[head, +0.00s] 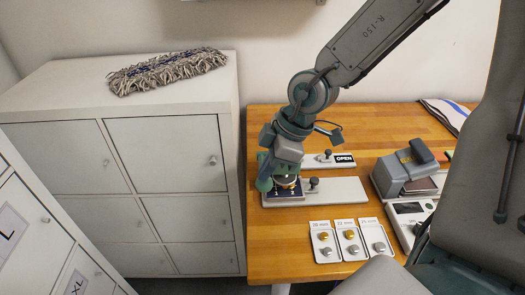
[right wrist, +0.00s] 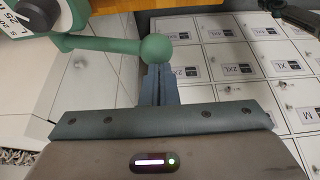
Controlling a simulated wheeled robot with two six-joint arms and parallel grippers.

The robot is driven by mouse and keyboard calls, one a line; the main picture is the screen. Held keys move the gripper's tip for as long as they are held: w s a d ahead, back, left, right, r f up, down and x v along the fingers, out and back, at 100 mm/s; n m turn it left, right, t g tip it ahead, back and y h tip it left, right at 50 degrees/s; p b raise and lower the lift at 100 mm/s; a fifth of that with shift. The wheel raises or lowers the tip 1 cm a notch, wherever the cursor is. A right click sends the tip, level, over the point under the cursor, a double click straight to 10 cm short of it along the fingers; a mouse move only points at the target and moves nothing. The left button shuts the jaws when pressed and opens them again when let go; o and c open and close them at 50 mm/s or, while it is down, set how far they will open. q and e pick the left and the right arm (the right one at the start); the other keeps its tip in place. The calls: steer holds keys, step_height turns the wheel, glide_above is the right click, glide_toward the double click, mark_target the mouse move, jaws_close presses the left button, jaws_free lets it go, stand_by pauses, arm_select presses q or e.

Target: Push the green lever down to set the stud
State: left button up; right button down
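The green lever (right wrist: 105,45) shows in the right wrist view as a bar ending in a round ball knob, reaching right from the green press body (right wrist: 62,15). In the head view the green press (head: 265,180) stands on a pale base plate on the wooden bench, partly hidden by my right arm. My right gripper (head: 286,153) is over the press; its fingers (right wrist: 160,82) look closed together and empty. The ball knob is right at the fingertips; I cannot tell whether they touch. The stud in the press is not clearly seen. My left gripper is not in view.
Cards with metal studs (head: 350,240) lie at the bench's front. A grey device (head: 408,170) stands to the right. A plate with an OPEN sign (head: 344,159) lies behind the press. A white cabinet (head: 165,150) with a mop head (head: 168,70) on top stands left.

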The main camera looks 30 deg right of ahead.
step_height(320, 180, up, 10)
steer(key=p, duration=0.9)
steer(key=shift+r, duration=0.15)
